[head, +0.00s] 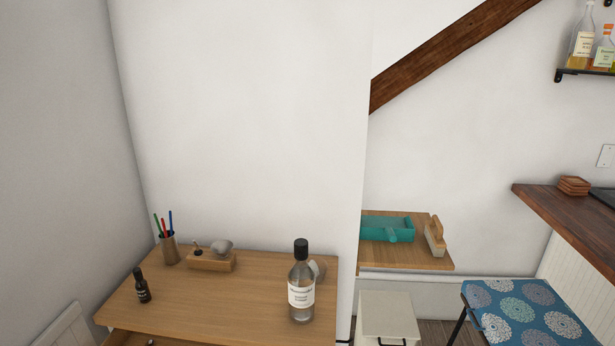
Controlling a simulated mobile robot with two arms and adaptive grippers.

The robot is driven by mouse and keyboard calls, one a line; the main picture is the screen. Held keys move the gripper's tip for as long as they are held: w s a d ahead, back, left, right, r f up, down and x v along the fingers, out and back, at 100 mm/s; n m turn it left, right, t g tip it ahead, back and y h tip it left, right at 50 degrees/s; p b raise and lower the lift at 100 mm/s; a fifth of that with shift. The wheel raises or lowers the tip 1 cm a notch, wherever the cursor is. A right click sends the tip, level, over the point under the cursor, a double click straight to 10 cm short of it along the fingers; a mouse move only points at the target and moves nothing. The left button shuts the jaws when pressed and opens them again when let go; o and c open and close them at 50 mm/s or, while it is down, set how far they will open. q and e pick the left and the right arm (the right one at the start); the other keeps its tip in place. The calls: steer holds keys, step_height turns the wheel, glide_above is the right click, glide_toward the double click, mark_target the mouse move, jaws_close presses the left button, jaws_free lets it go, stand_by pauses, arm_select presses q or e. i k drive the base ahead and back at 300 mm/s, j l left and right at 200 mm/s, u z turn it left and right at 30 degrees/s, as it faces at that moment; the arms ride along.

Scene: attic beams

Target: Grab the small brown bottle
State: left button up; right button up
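A small dark brown bottle (142,285) with a black cap and a dark label stands upright near the left end of the wooden table (210,305). A larger clear bottle (302,290) with a black cap and white label stands upright at the table's right side. Neither of my grippers is in the head view, and nothing touches the small bottle.
Behind the small bottle stand a pen cup (169,249) and a wooden block with a metal bowl (212,261). A wall borders the table's back. To the right are a lower shelf with a teal object (387,229), a blue patterned stool (520,315) and a dark counter (570,210).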

mark_target(141, 286)
steer(key=u, duration=1.2)
steer(key=i+l, duration=0.1)
steer(key=l, duration=0.35)
steer(key=i+l+u, duration=0.1)
steer(key=l, duration=0.85)
steer(key=i, duration=0.1)
